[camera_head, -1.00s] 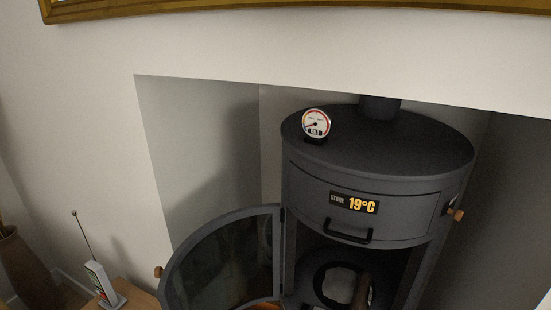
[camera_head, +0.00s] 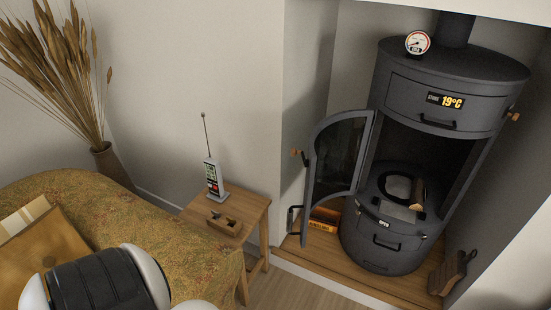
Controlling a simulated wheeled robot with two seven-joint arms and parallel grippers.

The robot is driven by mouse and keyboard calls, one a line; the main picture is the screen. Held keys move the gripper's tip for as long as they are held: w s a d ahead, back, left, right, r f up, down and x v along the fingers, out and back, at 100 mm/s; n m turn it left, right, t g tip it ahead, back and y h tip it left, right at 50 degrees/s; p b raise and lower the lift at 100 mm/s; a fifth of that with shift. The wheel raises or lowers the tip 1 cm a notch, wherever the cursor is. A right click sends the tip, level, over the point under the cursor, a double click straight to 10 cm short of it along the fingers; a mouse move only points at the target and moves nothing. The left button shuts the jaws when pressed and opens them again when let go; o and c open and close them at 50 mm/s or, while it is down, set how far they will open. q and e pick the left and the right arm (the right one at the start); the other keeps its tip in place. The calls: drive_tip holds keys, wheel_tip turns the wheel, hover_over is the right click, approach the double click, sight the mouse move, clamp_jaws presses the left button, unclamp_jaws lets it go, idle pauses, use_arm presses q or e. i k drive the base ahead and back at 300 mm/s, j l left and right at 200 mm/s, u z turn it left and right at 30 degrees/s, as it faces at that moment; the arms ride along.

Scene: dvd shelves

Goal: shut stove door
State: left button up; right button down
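The dark grey stove (camera_head: 440,85) stands in a wall alcove at the right of the head view. Its curved glass door (camera_head: 337,165) is hinged on the left and stands wide open, swung out to the left. A small wooden knob (camera_head: 294,152) sticks out at the door's free edge. The firebox opening shows dark, with a log (camera_head: 417,193) and a round pale-centred plate inside. Part of my own arm, white and black, shows at the bottom left. Neither gripper is in view.
A small wooden table (camera_head: 254,213) with a cordless phone (camera_head: 213,178) stands left of the alcove. A patterned cloth-covered surface (camera_head: 140,240) fills the lower left, with a vase of dried stalks (camera_head: 112,165) behind. Wooden floor (camera_head: 290,291) shows free in front of the alcove.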

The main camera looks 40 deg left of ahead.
sight(336, 145)
drive_tip(key=k+u, duration=0.2)
drive_tip(key=u, duration=0.9)
drive_tip(key=i+l, duration=0.1)
drive_tip(key=l, duration=0.25)
drive_tip(key=i+l+u, duration=0.1)
drive_tip(key=l, duration=0.3)
drive_tip(key=i+l, duration=0.1)
drive_tip(key=l, duration=0.25)
drive_tip(key=u, duration=0.05)
